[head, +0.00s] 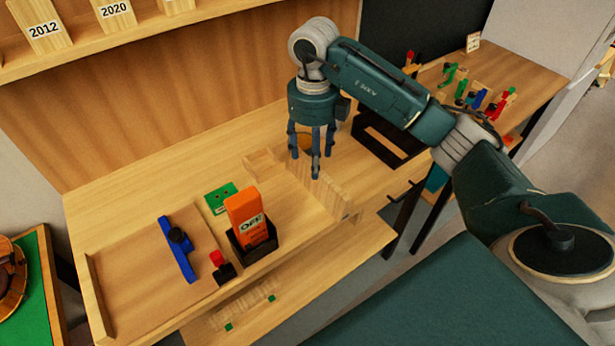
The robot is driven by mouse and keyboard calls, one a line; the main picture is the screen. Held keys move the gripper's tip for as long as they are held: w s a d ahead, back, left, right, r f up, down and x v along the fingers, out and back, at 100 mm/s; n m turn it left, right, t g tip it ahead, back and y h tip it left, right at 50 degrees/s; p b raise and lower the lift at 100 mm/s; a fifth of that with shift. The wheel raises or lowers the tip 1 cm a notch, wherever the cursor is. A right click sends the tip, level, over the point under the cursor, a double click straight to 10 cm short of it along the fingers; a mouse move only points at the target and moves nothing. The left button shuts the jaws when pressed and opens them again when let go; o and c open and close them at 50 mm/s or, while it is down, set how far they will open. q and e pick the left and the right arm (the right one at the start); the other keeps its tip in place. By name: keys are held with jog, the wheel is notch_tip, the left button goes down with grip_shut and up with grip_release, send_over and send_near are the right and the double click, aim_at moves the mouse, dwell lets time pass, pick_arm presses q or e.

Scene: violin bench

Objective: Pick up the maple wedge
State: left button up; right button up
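A pale, striped wooden piece (328,192) that looks like the maple wedge lies on the bench near its front edge. My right gripper (309,163) hangs above its far end with the fingers pointing down. Its fingers look spread apart, with no held piece visible between them. One fingertip overlaps the wood in the picture; I cannot tell whether it touches. Pale wooden blocks labelled 2012 (47,38) and 2020 (118,22) stand on the upper shelf. My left gripper is not in view.
A black open tray (385,143) and several colourful clamps (480,98) lie to the right.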

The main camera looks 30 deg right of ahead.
aim_at(318, 181)
jog(key=f, duration=0.2)
jog(key=s+f, duration=0.1)
jog(key=shift+d+f+p, duration=0.15)
jog(key=shift+d+p, duration=0.15)
jog(key=shift+f, duration=0.25)
notch_tip(318, 181, down, 4)
jog(key=shift+w+f+p, duration=0.1)
jog(key=shift+f+p, duration=0.1)
jog(key=shift+p, duration=1)
jog(key=shift+d+f, duration=0.1)
jog(key=shift+f, duration=0.3)
jog(key=shift+w, duration=0.1)
jog(key=shift+c, duration=0.5)
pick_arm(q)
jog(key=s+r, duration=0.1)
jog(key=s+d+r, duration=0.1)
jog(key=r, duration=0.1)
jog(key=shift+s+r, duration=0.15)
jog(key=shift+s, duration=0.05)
pick_arm(e)
grip_shut()
jog(key=shift+r, duration=0.15)
